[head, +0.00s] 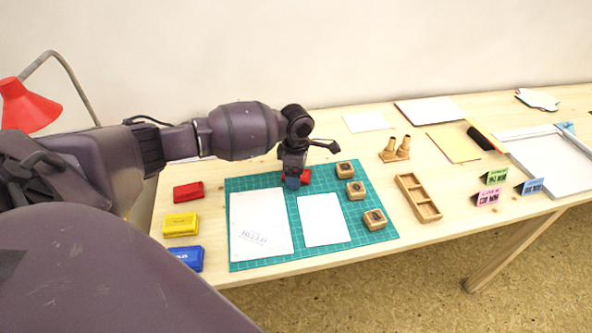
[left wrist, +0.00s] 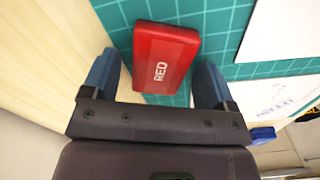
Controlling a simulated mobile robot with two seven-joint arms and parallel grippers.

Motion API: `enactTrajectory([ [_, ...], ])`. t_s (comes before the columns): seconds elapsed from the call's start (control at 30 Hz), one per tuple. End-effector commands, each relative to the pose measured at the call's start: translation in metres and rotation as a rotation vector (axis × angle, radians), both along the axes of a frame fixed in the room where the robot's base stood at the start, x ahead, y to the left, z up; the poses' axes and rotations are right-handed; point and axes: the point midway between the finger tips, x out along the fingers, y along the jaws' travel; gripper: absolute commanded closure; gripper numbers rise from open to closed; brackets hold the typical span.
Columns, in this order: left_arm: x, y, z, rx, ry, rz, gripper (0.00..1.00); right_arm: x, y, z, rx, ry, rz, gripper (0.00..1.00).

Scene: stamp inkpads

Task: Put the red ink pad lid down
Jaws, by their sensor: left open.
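The red ink pad lid (head: 305,177), marked RED, lies on the green cutting mat near its back edge. In the left wrist view the lid (left wrist: 165,58) lies flat between the two blue fingers. My left gripper (head: 292,182) points down at the lid and is open, with visible gaps beside it. The gripper also shows in the left wrist view (left wrist: 157,80). It hides part of the lid in the head view. The red ink pad (head: 188,191) sits on the wood left of the mat. My right gripper is not in view.
A yellow ink pad (head: 181,225) and a blue ink pad (head: 187,258) stand in front of the red one. The green mat (head: 345,257) holds two white sheets and wooden stamps (head: 356,190). A wooden tray (head: 418,197) lies to the right.

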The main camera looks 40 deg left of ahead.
Motion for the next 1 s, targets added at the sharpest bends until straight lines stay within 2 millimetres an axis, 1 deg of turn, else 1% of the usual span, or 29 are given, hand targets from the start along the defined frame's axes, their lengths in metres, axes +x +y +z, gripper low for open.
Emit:
enactTrajectory([
  [0.23,0.0,0.0,0.004,0.0,0.0,-0.001,0.2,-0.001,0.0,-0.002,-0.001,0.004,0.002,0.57],
  [0.37,0.001,0.0,0.024,-0.001,-0.005,0.0,0.2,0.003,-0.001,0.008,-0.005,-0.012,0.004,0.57],
  [0.5,0.001,0.0,0.053,-0.001,-0.009,-0.001,0.2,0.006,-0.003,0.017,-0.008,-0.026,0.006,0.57],
  [0.7,0.001,0.0,0.09,0.0,-0.007,-0.001,0.2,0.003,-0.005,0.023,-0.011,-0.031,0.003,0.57],
  [0.83,0.001,0.0,0.108,-0.001,-0.005,-0.001,0.2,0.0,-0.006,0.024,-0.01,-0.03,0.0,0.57],
  [1.0,0.0,0.0,0.121,0.0,-0.001,-0.001,0.2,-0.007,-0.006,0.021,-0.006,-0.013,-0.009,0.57],
])
